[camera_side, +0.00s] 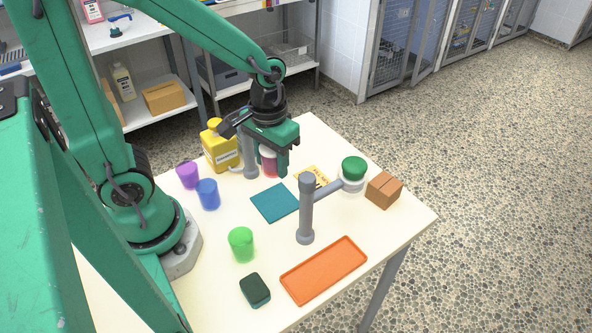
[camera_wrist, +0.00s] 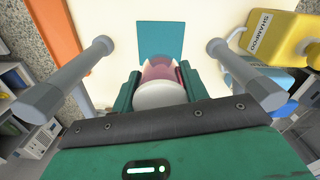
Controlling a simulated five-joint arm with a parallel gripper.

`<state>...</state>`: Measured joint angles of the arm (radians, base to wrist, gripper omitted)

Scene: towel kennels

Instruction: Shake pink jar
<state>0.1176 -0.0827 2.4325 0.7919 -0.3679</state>
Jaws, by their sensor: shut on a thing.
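The pink jar (camera_side: 268,163) has a whitish lid and a see-through pink body. My gripper (camera_side: 276,160) is shut on it, with one finger on either side, over the back part of the table. In the wrist view the jar (camera_wrist: 160,73) lies between the two green fingers (camera_wrist: 158,88), its white lid towards the camera and its pink body beyond. The fingers partly hide the jar in the side view. I cannot tell how high its base is above the table.
Grey posts stand in front (camera_side: 306,215) and behind (camera_side: 249,155). A yellow shampoo bottle (camera_side: 219,150) and purple (camera_side: 187,175), blue (camera_side: 208,194) and green (camera_side: 241,244) cups stand left.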

